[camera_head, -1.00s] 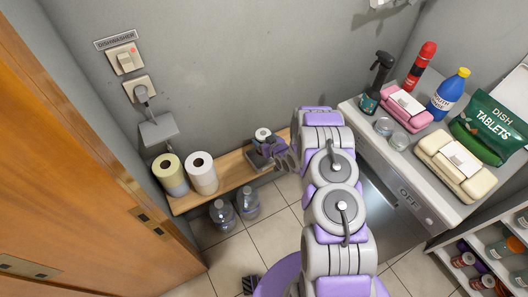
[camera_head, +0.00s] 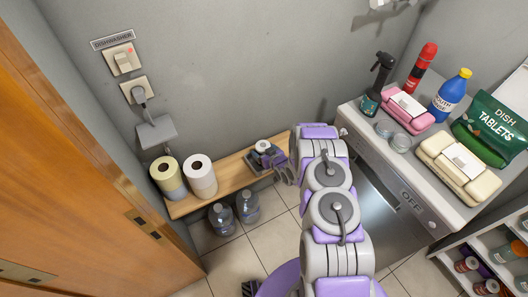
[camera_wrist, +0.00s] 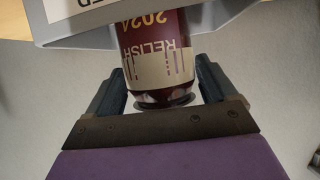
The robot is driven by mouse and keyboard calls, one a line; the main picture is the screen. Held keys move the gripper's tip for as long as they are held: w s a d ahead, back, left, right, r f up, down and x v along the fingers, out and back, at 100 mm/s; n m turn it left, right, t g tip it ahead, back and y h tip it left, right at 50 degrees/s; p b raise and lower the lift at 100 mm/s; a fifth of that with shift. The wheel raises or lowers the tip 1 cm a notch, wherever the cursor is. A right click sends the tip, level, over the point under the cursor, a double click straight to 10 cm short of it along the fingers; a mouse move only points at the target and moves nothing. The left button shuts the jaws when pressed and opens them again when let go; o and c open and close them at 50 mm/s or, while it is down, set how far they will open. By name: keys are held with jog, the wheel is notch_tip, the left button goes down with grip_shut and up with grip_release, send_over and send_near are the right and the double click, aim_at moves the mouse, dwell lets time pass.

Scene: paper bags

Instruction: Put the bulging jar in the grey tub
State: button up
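The jar (camera_wrist: 160,62) shows in the wrist view, dark red with a cream label reading "RELISH" and "2024" upside down. My gripper (camera_wrist: 161,85) has a finger against each side of it. The grey tub (camera_wrist: 222,24) fills the top of the wrist view behind the jar, with part of a white sign ending in "ED". A pale round top (camera_head: 262,145) shows there, seemingly the jar's. Whether its base touches the tub floor is hidden.
Two paper rolls (camera_head: 200,175) stand on the left of the wooden bench (camera_head: 232,178), with bare board between them and the tub. Large clear bottles (camera_head: 247,206) stand on the floor below. The dishwasher (camera_head: 385,205), its top crowded, is to the right of my arm.

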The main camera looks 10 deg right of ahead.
jog(key=shift+o, duration=1.2)
jog(key=p+v, duration=0.3)
jog(key=v, duration=0.9)
jog(key=w+d+r+g+h, duration=0.1)
jog(key=d+r+g+h, duration=0.25)
jog(key=r, duration=0.65)
jog(key=s+d+r+m+g+h, duration=0.1)
jog(key=s+r+g, duration=0.1)
jog(key=s+r, duration=0.35)
jog(key=s+r+g+h, duration=0.1)
jog(key=s+r+g, duration=0.15)
jog(key=r, duration=0.65)
jog(key=s+a+r+m+g, duration=0.1)
jog(key=s+r, duration=0.4)
jog(key=s, duration=0.6)
jog(key=s+a+r+m+g+y, duration=0.1)
jog(key=s+a+r+g, duration=0.2)
jog(key=s, duration=0.9)
jog(key=s+a+r+g, duration=0.2)
jog(key=s+a+r, duration=0.2)
jog(key=s+r, duration=0.5)
jog(key=s, duration=0.3)
jog(key=shift+s+a+r+m, duration=0.15)
jog(key=shift+s+r+m, duration=0.1)
jog(key=shift+m, duration=0.15)
